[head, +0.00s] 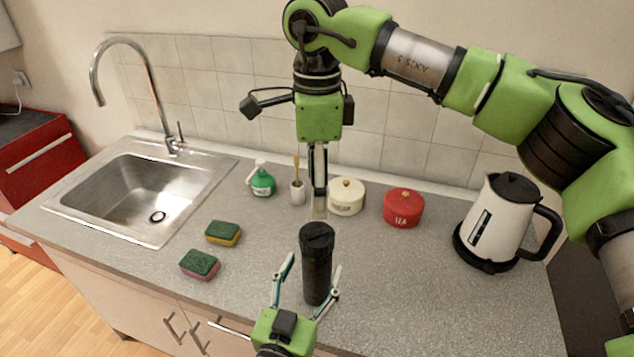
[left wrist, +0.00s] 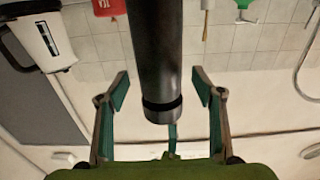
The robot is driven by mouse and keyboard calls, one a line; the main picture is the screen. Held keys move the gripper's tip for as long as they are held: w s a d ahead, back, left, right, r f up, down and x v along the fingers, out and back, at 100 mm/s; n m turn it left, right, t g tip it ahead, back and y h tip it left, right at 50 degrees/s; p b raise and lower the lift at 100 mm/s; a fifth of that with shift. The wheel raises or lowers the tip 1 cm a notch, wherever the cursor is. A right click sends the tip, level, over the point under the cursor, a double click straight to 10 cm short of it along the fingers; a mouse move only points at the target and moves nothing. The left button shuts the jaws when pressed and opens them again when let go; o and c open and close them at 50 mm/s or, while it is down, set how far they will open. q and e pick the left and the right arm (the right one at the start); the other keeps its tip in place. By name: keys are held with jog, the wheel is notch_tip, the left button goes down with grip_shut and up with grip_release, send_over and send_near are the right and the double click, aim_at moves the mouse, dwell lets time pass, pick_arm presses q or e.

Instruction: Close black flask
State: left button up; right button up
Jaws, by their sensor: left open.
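A black flask (head: 317,270) stands upright on the grey counter near its front edge. A black cap with a ring below it shows at the flask's top end in the left wrist view (left wrist: 163,109); how tightly it sits cannot be told. My left gripper (head: 308,276) is open, with one finger on each side of the flask and gaps between. My right gripper (head: 319,208) points down from above, close to the flask's top in the picture. Its fingers are seen edge-on, so their opening is unclear.
A white kettle (head: 496,222) stands at right. A red pot (head: 403,209), a cream pot (head: 346,197), a brush holder (head: 298,192) and a green bottle (head: 262,181) stand at the back. Two sponges (head: 223,233) (head: 199,264) lie left, near the sink (head: 150,190).

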pick_arm(q)
jog(key=v, duration=0.8)
jog(key=shift+s, duration=0.25)
